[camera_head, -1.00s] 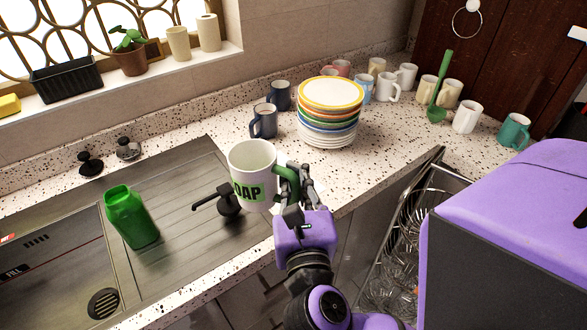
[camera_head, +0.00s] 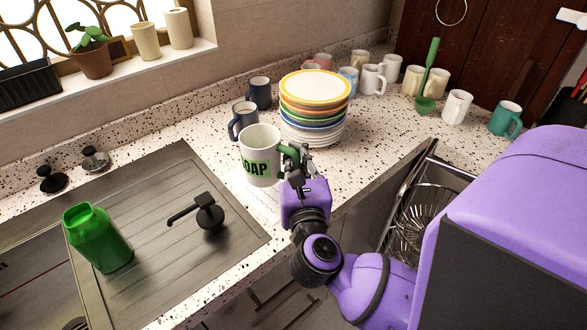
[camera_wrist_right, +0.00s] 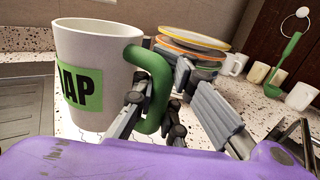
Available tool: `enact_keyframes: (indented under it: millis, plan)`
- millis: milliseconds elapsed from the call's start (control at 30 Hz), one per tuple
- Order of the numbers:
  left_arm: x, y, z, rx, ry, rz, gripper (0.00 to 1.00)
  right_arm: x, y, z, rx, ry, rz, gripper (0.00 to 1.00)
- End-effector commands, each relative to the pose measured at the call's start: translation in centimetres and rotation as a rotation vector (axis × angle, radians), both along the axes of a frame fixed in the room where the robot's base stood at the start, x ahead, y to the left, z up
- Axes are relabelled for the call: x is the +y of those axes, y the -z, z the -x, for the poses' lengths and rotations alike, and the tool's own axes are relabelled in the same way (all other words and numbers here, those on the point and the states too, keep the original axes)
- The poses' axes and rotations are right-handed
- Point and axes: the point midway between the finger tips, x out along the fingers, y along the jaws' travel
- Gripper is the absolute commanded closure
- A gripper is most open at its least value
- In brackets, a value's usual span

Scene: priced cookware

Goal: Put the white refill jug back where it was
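The white refill jug (camera_head: 257,145) has a green handle and a green label ending in "OAP". It is upright in the head view, over the counter between the sink's drainboard and the plate stack. My right gripper (camera_head: 297,160) is on its green handle, with the fingers around it. In the right wrist view the jug (camera_wrist_right: 95,75) fills the left side and my gripper's fingers (camera_wrist_right: 160,110) flank the handle. A pale sheet with faint writing (camera_head: 262,202) lies on the counter below the jug. I cannot tell whether the jug's base touches it. My left gripper is out of view.
A plate stack (camera_head: 313,115) and dark blue mugs (camera_head: 243,122) stand close behind the jug. A black tap (camera_head: 207,212) and an open green bottle (camera_head: 97,240) are at the drainboard (camera_head: 150,195). Several mugs stand at the back right. An open dishwasher rack (camera_head: 425,215) is below the counter.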

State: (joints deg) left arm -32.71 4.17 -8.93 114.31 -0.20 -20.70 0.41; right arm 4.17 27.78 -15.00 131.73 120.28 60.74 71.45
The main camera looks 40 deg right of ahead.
Motion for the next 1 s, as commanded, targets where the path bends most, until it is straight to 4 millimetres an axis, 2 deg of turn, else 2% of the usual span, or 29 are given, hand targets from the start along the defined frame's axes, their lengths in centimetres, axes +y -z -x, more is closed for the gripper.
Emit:
enact_keyframes:
  millis: [300, 500, 933, 1000]
  plan:
    - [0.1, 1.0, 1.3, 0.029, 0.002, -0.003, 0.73, -1.1, 2.5, -1.5, 0.001, 0.0, 0.002, 1.0]
    - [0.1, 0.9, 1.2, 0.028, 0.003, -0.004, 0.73, -1.0, 4.8, -1.4, 0.0, -0.001, 0.001, 1.0]
    - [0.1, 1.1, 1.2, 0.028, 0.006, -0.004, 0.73, -1.0, 5.6, -1.3, 0.0, 0.001, -0.001, 1.0]
    - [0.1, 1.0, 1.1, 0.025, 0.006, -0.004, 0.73, -1.0, 5.5, -1.4, 0.001, 0.0, 0.0, 0.92]
